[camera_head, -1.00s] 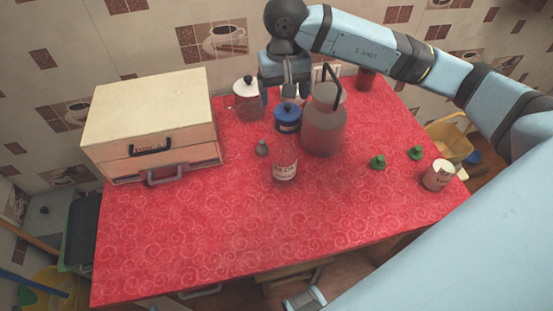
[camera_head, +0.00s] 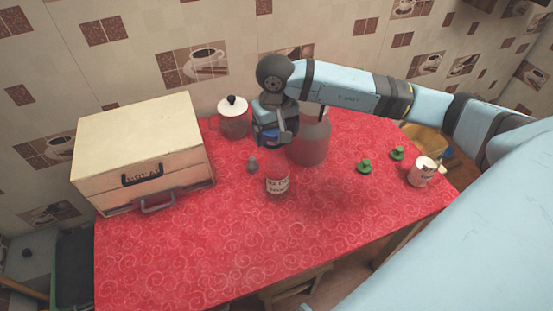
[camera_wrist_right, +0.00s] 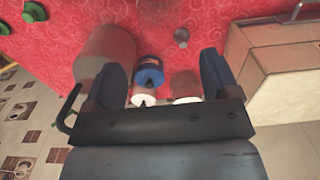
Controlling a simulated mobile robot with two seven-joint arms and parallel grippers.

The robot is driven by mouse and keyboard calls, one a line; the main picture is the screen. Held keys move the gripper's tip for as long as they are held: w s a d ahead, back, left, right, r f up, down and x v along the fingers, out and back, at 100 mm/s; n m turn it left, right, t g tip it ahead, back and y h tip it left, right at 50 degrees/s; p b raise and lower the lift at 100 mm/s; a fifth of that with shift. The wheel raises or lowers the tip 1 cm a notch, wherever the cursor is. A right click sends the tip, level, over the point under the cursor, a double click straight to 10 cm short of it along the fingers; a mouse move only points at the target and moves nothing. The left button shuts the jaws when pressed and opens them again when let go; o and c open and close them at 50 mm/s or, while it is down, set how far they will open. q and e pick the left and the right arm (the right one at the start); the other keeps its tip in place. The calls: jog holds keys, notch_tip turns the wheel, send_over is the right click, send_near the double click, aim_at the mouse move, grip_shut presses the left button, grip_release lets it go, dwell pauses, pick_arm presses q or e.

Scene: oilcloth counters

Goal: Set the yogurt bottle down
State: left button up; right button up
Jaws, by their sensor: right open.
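My right gripper (camera_head: 274,138) is over the back middle of the red counter, its fingers pointing down. The right wrist view shows both fingers (camera_wrist_right: 164,82) spread apart. A blue-topped container (camera_head: 270,137) stands below and between them, mostly hidden by the gripper in the head view; its top shows in the right wrist view (camera_wrist_right: 149,70). It may be the yogurt bottle, but I cannot read its label. My left gripper is not in view.
A white-lidded jar (camera_head: 233,118) and drawer box (camera_head: 140,155) are left. A small grey piece (camera_head: 252,164), green pieces (camera_head: 364,166) and a white cup (camera_head: 422,172) stand around. The counter's front (camera_head: 200,250) is clear.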

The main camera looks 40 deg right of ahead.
aim_at(277, 148)
jog(key=shift+s+d+f+p, duration=0.1)
jog(key=shift+f+p, duration=0.15)
jog(key=shift+f, duration=1.25)
jog(key=shift+d+f+p, duration=0.1)
jog(key=shift+f+p, duration=0.15)
jog(key=shift+f, duration=1.2)
jog(key=c, duration=1.4)
jog(key=shift+r, duration=0.1)
grip_shut()
